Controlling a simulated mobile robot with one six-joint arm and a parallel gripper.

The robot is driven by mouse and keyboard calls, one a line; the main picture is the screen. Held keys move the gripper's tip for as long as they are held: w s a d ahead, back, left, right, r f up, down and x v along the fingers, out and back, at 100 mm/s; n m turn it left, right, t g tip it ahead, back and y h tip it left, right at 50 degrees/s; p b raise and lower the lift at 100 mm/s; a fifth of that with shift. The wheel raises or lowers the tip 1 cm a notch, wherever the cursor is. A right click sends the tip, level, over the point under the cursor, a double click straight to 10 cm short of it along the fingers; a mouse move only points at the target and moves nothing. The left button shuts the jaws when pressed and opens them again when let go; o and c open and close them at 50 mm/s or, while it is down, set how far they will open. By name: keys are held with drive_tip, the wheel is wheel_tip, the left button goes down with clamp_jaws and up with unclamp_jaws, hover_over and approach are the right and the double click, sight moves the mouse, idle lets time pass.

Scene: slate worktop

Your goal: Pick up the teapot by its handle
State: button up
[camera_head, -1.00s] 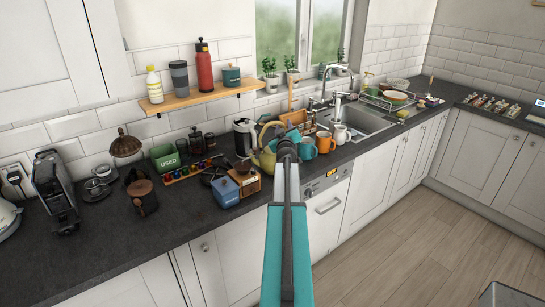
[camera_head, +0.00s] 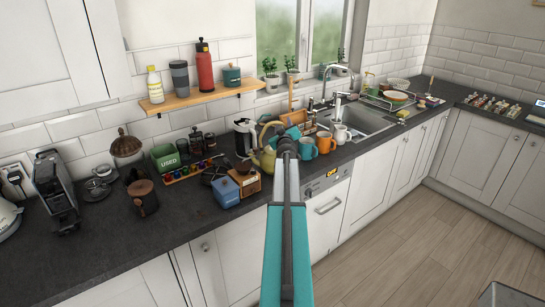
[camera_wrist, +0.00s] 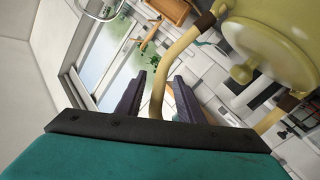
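The yellow teapot (camera_head: 264,160) stands on the dark worktop, partly hidden behind my arm in the head view. In the wrist view its rounded body and lid (camera_wrist: 270,50) fill the upper right, appearing turned sideways. Its pale yellow handle (camera_wrist: 168,66) curves down between the two dark fingers of my gripper (camera_wrist: 160,88). The fingers are apart, with a visible gap on each side of the handle, so my gripper is open around it and not clamped. In the head view the fingertips are hard to make out.
Orange mugs (camera_head: 325,142) and a white mug (camera_head: 341,134) stand right of the teapot. A blue box-like item (camera_head: 226,191) and a wooden item (camera_head: 248,183) stand to its left. The sink (camera_head: 358,121) is farther right. Clear worktop lies at front left.

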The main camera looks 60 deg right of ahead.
clamp_jaws()
idle(1.2)
